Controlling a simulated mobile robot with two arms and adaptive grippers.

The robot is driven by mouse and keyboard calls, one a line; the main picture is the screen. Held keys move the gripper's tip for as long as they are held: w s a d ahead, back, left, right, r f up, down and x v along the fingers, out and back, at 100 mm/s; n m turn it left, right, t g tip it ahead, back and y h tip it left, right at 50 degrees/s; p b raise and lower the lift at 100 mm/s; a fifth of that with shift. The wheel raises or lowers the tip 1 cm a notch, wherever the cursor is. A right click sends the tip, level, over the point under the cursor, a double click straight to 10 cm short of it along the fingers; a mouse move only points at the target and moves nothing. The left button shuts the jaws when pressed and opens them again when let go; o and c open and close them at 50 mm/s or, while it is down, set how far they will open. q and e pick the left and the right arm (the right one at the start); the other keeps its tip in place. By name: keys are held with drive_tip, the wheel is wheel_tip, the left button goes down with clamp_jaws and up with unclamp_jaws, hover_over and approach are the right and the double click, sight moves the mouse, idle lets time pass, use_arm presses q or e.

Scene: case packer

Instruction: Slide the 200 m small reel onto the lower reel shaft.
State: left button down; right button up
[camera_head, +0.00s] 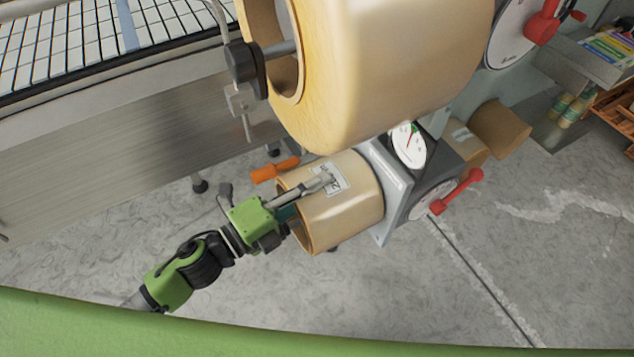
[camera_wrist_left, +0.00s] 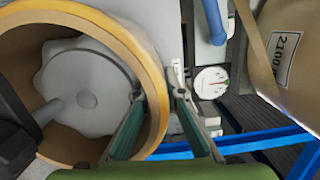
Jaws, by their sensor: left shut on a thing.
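The small tan reel (camera_head: 345,220) lies on its side against the grey machine housing (camera_head: 385,190), its open core facing left. A white label is on its upper surface, partly covered by a gripper finger. My left gripper (camera_head: 300,202) is shut on the reel's near rim. In the left wrist view, one finger is inside the core and one outside the reel wall (camera_wrist_left: 158,100). Through the core I see a grey lobed disc (camera_wrist_left: 75,70) and the lower reel shaft (camera_wrist_left: 55,112), which appears to run inside the core. How far the reel is along it cannot be told. My right gripper is out of view.
A large tan reel (camera_head: 400,70) hangs on the upper shaft (camera_head: 285,48), close above. An orange handle (camera_head: 272,170) sits just left of the small reel. Red handles (camera_head: 458,190) are on the machine's right.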

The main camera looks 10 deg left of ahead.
use_arm(q)
drive_tip(key=shift+r, duration=0.15)
drive_tip(key=c, duration=2)
unclamp_jaws()
drive_tip(key=shift+c, duration=0.2)
drive_tip(key=shift+f, duration=0.35)
drive_tip(key=v, duration=1.2)
drive_tip(key=shift+r, duration=0.25)
drive_tip(key=shift+w+a, duration=0.1)
